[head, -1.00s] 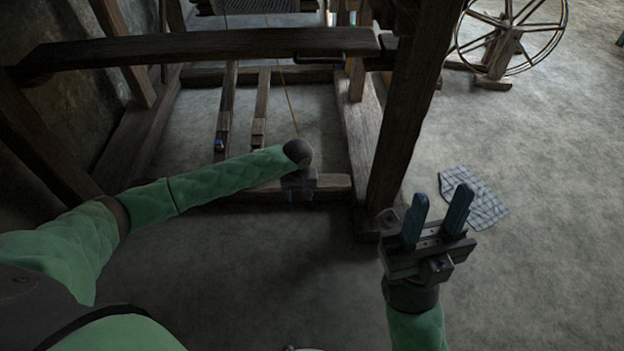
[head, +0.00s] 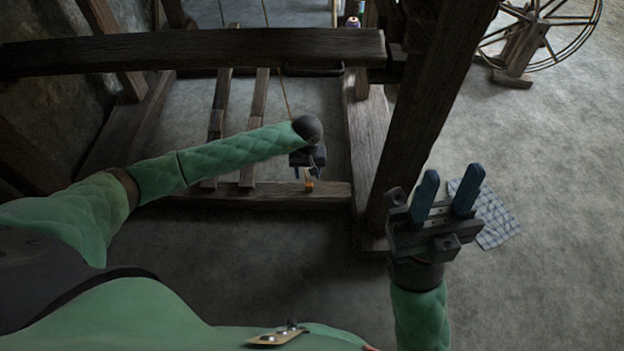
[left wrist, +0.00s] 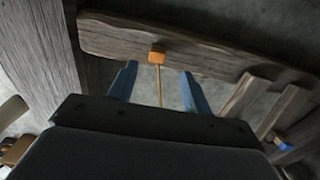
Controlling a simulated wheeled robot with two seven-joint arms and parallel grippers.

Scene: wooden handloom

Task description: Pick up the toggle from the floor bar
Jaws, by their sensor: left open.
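The toggle (head: 309,185) is a small orange block on the floor bar (head: 240,193), near the bar's right end in the head view. In the left wrist view the toggle (left wrist: 157,55) lies at the edge of the bar (left wrist: 205,58), with a thin cord running from it toward my gripper. My left gripper (head: 303,173) is just above the toggle in the head view. In the left wrist view its blue fingers (left wrist: 160,82) are apart, with the toggle beyond and between their tips, not held. My right gripper (head: 446,190) is open and empty, to the right of the loom post.
A thick loom beam (head: 190,50) crosses above and beyond my left arm. A heavy post (head: 430,105) stands between my grippers. Two treadles (head: 256,125) lie left of the left gripper. A checked cloth (head: 492,220) lies on open floor at right, and a spinning wheel (head: 520,50) stands behind.

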